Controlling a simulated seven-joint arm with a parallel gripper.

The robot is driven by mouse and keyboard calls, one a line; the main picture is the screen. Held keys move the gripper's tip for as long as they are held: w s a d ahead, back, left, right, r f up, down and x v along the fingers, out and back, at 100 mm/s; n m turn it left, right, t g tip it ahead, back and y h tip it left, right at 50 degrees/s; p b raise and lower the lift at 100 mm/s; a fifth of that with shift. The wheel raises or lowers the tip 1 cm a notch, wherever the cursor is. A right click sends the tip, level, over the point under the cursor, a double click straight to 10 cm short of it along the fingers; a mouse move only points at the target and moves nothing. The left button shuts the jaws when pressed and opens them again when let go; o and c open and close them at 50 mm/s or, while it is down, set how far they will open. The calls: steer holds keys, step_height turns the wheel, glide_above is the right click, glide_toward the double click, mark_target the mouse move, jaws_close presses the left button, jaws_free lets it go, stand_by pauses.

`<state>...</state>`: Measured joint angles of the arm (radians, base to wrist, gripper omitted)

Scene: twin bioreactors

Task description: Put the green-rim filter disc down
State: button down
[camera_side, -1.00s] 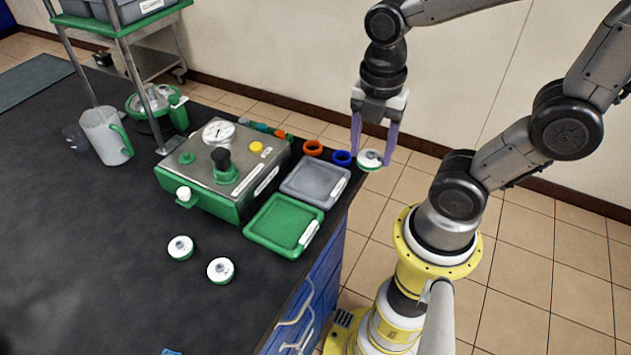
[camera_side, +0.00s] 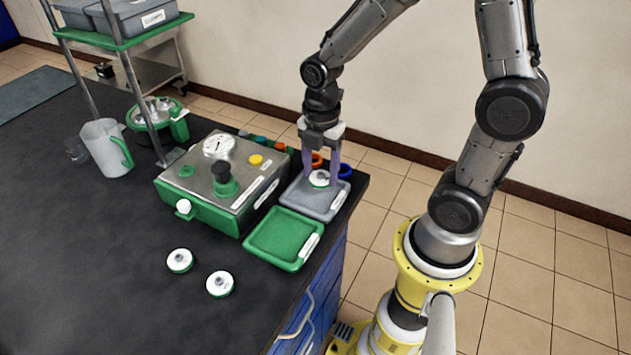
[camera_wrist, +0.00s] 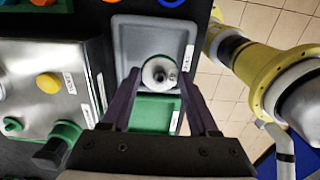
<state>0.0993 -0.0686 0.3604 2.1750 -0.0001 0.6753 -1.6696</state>
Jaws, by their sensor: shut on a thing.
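My gripper (camera_side: 320,178) is shut on a white filter disc (camera_side: 319,178) with a green rim. The disc is over the grey tray (camera_side: 325,208); I cannot tell whether it touches the tray. In the wrist view the disc (camera_wrist: 159,73) sits between my fingertips (camera_wrist: 160,84), over the near part of the grey tray (camera_wrist: 148,36). The green tray (camera_side: 284,238) lies beside the grey one and is empty. Two more white discs with green rims, one (camera_side: 180,260) and another (camera_side: 221,284), lie on the dark bench.
A steel and green device (camera_side: 222,180) with a gauge stands left of the trays. A red ring (camera_side: 317,159) and a blue ring (camera_side: 345,171) lie behind the grey tray. A clear jug (camera_side: 105,146) and a shelf rack (camera_side: 125,25) stand further left.

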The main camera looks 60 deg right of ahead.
mark_target(315, 174)
steer(key=shift+w+f, duration=0.45)
steer(key=shift+f, duration=0.05)
steer(key=shift+w+f, duration=0.2)
steer(key=shift+f, duration=1.55)
steer(key=shift+f, duration=0.1)
steer(key=shift+c, duration=0.8)
jaws_free()
